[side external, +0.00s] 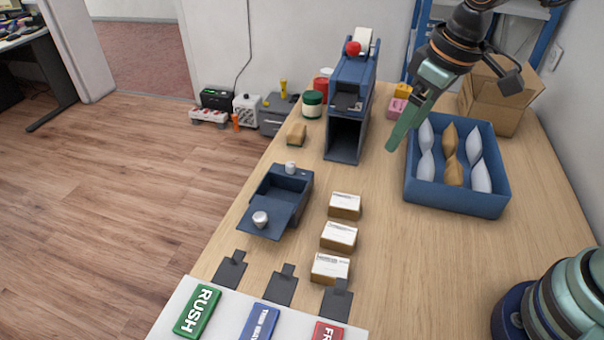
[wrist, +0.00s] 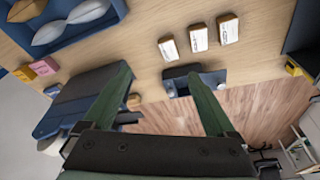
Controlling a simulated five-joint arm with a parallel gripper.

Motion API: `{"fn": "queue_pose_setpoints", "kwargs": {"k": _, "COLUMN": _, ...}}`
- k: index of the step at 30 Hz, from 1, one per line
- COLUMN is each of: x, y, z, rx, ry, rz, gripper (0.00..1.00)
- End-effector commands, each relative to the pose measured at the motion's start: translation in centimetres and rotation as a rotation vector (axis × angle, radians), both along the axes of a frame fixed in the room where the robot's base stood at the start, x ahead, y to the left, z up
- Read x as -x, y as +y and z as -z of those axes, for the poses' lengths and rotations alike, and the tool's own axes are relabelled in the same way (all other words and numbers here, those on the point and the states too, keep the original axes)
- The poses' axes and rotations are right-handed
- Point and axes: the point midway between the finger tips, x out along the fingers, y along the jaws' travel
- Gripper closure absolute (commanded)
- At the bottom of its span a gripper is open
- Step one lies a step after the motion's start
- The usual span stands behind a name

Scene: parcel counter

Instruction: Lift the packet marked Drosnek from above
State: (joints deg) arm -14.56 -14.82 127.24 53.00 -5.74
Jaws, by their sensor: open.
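Three small brown packets with white printed labels lie in a row on the counter. In the side external view they are the far one (side external: 345,206), the middle one (side external: 338,237) and the near one (side external: 329,268). The print is too small to tell which is marked Drosnek. My gripper (side external: 391,147) is open and empty, above the counter beyond the row, left of the blue bin. In the wrist view my gripper (wrist: 158,73) has its fingers apart with nothing between them, and the packets (wrist: 198,38) lie beyond the fingertips.
A blue bin (side external: 457,204) holds several white and brown pillow-shaped packs. A tall blue dispenser (side external: 345,143) stands at the back, and a low blue box (side external: 272,229) sits left of the packets. Black stands and coloured signs, including a green RUSH sign (side external: 197,311), are in front. Bare counter lies right of the packets.

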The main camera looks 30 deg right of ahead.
Motion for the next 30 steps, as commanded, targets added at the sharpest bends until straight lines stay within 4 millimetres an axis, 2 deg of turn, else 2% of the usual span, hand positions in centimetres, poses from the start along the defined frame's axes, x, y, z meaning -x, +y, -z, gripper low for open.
{"fn": "queue_pose_setpoints", "kwargs": {"k": 1, "x": -0.4, "y": 1.6, "z": 1.0, "rx": 0.014, "ry": 0.039, "rz": -0.055, "gripper": 0.09}}
{"fn": "queue_pose_setpoints", "kwargs": {"k": 6, "x": -1.2, "y": 6.2, "z": 4.1, "rx": 0.058, "ry": 0.134, "rz": -0.211, "gripper": 0.09}}
{"fn": "queue_pose_setpoints", "kwargs": {"k": 12, "x": -1.1, "y": 10.0, "z": 7.3, "rx": 0.097, "ry": 0.21, "rz": -0.339, "gripper": 0.09}}
{"fn": "queue_pose_setpoints", "kwargs": {"k": 15, "x": -0.9, "y": 10.8, "z": 8.1, "rx": 0.107, "ry": 0.227, "rz": -0.368, "gripper": 0.09}}
{"fn": "queue_pose_setpoints", "kwargs": {"k": 20, "x": -0.9, "y": 11.1, "z": 9.6, "rx": 0.112, "ry": 0.236, "rz": -0.379, "gripper": 0.09}}
{"fn": "queue_pose_setpoints", "kwargs": {"k": 27, "x": -0.8, "y": 11.0, "z": 13.6, "rx": 0.112, "ry": 0.237, "rz": -0.377, "gripper": 0.09}}
{"fn": "queue_pose_setpoints", "kwargs": {"k": 30, "x": -0.8, "y": 11.0, "z": 14.7, "rx": 0.112, "ry": 0.236, "rz": -0.377, "gripper": 0.09}}
